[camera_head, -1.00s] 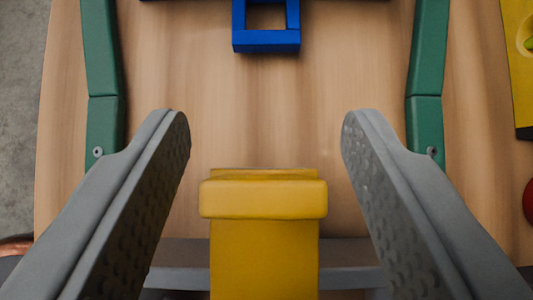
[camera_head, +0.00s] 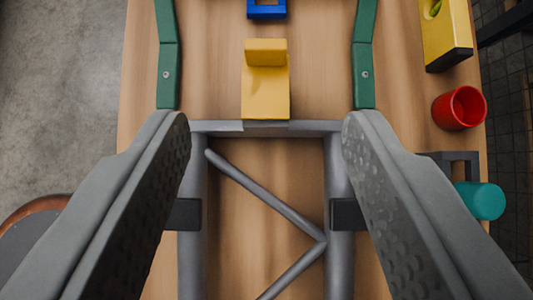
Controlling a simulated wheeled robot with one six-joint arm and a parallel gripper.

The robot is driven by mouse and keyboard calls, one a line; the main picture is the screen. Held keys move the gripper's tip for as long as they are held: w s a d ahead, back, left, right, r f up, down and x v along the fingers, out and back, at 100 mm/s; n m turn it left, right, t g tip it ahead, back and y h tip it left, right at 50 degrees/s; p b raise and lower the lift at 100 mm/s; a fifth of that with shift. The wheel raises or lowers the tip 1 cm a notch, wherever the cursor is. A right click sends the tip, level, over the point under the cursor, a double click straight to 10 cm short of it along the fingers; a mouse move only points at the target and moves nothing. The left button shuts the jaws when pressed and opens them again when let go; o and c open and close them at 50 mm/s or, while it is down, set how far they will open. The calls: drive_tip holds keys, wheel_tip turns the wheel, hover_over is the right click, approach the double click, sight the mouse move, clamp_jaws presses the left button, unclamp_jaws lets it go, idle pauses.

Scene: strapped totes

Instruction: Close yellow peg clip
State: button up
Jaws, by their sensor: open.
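The yellow peg clip (camera_head: 265,95) is in the upper middle of the view, at the near edge of the wooden surface's bare strip, above a grey crossbar. It has a flat plate with a raised block (camera_head: 265,52) at its far end. I cannot tell from this angle whether the clip is latched. My gripper (camera_head: 265,122) is open and empty. Its two grey, dimpled fingers stand wide apart, to the left and right of the clip in the picture. The clip appears beyond the fingertips, and neither finger appears to touch it.
A grey tube frame (camera_head: 340,200) runs below the clip. Green bars (camera_head: 168,75) and (camera_head: 364,75) flank it. A blue square frame (camera_head: 266,12) lies beyond. At right are a yellow holed block (camera_head: 447,35), a red cup (camera_head: 460,108) and a teal cylinder (camera_head: 482,201).

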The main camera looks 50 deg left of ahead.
drive_tip(key=v, duration=0.3)
drive_tip(key=shift+r, duration=0.1)
idle(0.3)
drive_tip(key=s+a+r+n+t+y, duration=0.1)
drive_tip(key=s+a+r+t+y, duration=0.15)
drive_tip(key=a+r+t, duration=0.65)
drive_tip(key=s+r+m+t+h, duration=0.2)
drive_tip(key=s+r+m+t, duration=0.15)
drive_tip(key=s+r, duration=0.75)
drive_tip(key=s+d+f+m+t+h, duration=0.1)
drive_tip(key=s+d+m+t+h, duration=0.2)
drive_tip(key=s+m+h, duration=0.55)
drive_tip(key=s+f+g+y, duration=0.1)
drive_tip(key=s+f+g, duration=0.2)
drive_tip(key=s+f, duration=0.7)
drive_tip(key=shift+s+a, duration=0.2)
drive_tip(key=shift+s, duration=0.1)
